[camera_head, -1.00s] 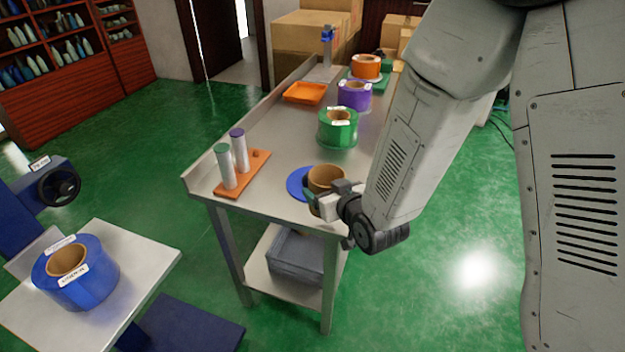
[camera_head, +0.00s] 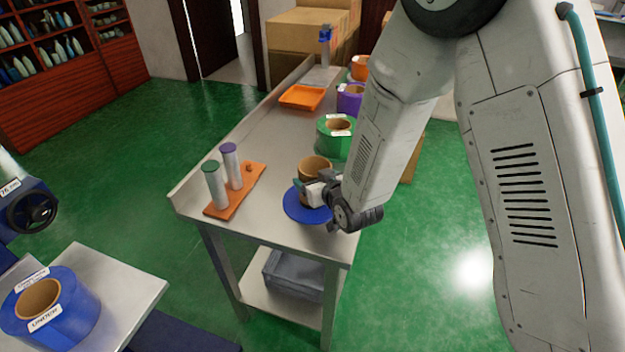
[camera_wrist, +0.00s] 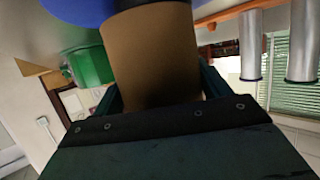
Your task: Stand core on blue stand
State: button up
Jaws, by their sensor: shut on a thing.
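The core (camera_head: 315,167) is a brown cardboard tube, upright at the near end of the metal table. My gripper (camera_head: 318,190) is shut on it from the near right side. The blue stand (camera_head: 297,211) is a round blue disc directly beneath the core, with its left and front rim showing. In the wrist view the core (camera_wrist: 152,55) fills the space between the fingers, and part of the blue stand (camera_wrist: 88,12) shows beyond its end. I cannot tell whether the core rests on the stand or hovers just above it.
An orange board (camera_head: 237,198) with two grey tubes stands left of the blue stand. A green roll (camera_head: 330,148) is close behind the core, with a purple roll (camera_head: 350,100) farther back. An orange tray (camera_head: 301,97) lies behind. The table's middle left is clear.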

jog(key=shift+a+f, duration=0.2)
jog(key=shift+f, duration=0.35)
jog(key=shift+s+a, duration=0.15)
jog(key=shift+a, duration=0.2)
jog(key=shift+f, duration=0.1)
jog(key=shift+f, duration=0.15)
jog(key=o, duration=1)
jog(key=shift+d, duration=0.1)
jog(key=shift+o, duration=0.2)
